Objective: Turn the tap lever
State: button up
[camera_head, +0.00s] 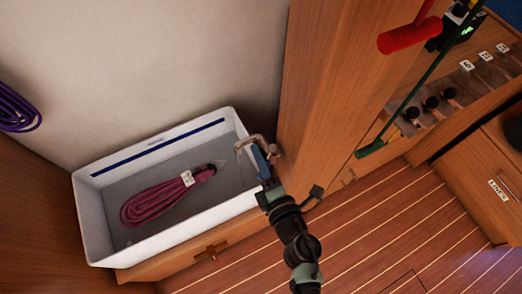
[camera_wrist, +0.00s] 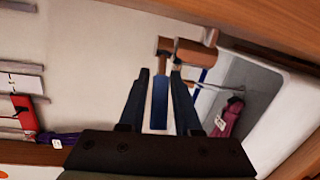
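The tap has a copper-brown curved spout (camera_head: 250,140) and a blue lever (camera_head: 261,160), beside the wooden post and over the right end of the white bin. In the wrist view the tap body (camera_wrist: 195,53) is at top centre, with the blue lever (camera_wrist: 160,103) running down from it. My gripper (camera_head: 266,178) is at the lever. In the wrist view its two dark fingers (camera_wrist: 161,80) stand apart on either side of the lever, with narrow gaps showing. I cannot tell how deep the lever sits between them.
The white bin (camera_head: 91,215) holds a coiled maroon line (camera_head: 160,200). A wooden post (camera_head: 322,80) rises just right of the tap. A purple coil (camera_head: 17,110) hangs at left. A red handle (camera_head: 408,36) and black knobs (camera_head: 432,103) are at upper right. The plank floor (camera_head: 400,225) is clear.

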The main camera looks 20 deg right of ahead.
jog(key=s+r+b, duration=0.1)
jog(key=s, duration=1.1)
jog(key=shift+s+a+r, duration=0.3)
jog(key=shift+s+r, duration=0.1)
